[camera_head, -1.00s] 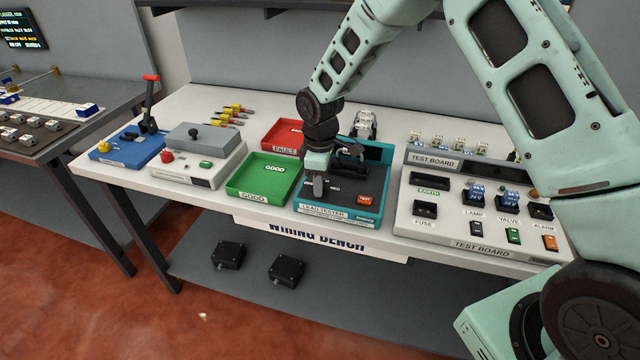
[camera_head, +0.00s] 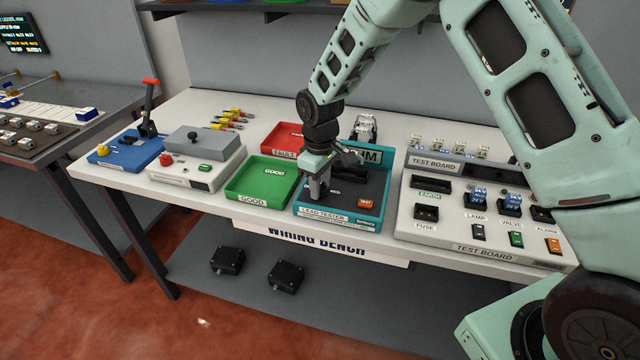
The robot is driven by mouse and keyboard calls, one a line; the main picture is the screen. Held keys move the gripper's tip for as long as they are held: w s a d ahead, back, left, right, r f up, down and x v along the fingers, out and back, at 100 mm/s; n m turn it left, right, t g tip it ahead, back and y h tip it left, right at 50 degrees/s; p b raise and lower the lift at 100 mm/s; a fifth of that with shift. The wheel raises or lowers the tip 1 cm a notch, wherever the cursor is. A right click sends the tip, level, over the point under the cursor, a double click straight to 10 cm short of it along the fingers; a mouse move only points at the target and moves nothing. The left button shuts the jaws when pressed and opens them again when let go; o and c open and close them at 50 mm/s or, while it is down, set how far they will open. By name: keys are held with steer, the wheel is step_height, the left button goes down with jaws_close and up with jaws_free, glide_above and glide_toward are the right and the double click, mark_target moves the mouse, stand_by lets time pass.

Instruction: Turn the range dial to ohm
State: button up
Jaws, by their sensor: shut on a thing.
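The lead tester (camera_head: 338,219) is a teal-framed box with a dark top, in the middle of the bench. Its display at the back right (camera_head: 371,155) is teal and shows letters ending in "HM"; my gripper and wrist hide the rest. My gripper (camera_head: 318,194) points down over the left part of the tester's top, its fingers shut on the range dial, which they mostly hide. An orange test button (camera_head: 365,203) sits to the right on the tester's top.
A green GOOD tray (camera_head: 262,184) stands left of the tester, with a red FAULT tray (camera_head: 283,139) behind. The test board (camera_head: 482,236) with switches and sockets stands to the right. A grey box (camera_head: 195,165) and a blue lever unit (camera_head: 120,155) are further left.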

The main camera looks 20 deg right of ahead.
steer(key=shift+w+r, duration=0.1)
steer(key=o, duration=1)
steer(key=shift+c, duration=0.2)
steer(key=shift+r, duration=0.1)
step_height(320, 180, up, 17)
steer(key=b, duration=0.2)
steer(key=shift+b, duration=0.4)
steer(key=shift+r, duration=0.1)
